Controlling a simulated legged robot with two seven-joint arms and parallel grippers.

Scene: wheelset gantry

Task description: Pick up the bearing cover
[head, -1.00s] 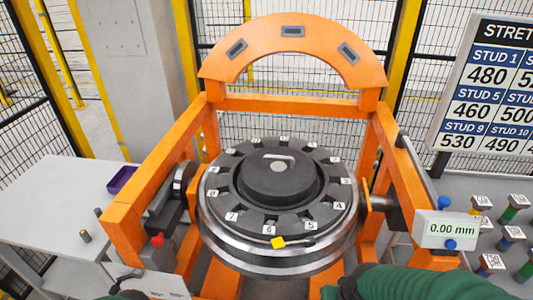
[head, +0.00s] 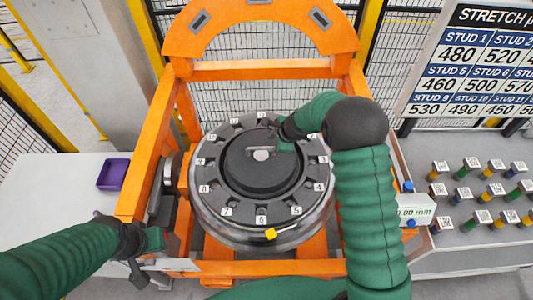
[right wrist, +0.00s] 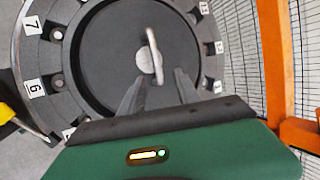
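The bearing cover (head: 245,176) is a dark round disc with a light bar handle (head: 258,153) at its middle, set in the numbered ring (head: 210,172) of the wheelset. It also shows in the right wrist view (right wrist: 105,60), with the handle (right wrist: 152,48) standing across it. My right gripper (head: 279,146) is over the cover beside the handle. In the right wrist view its two fingers (right wrist: 162,80) are apart, with the handle's near end between their tips; contact cannot be told. My left gripper (head: 148,248) is by the frame's lower left, its fingers unclear.
The orange gantry frame (head: 265,70) surrounds the wheelset. A yellow marker (head: 270,234) sits on the ring's front edge. A purple tray (head: 113,174) stands on the left table. Several coloured studs (head: 465,194) stand on the right table, near a readout box (head: 414,211).

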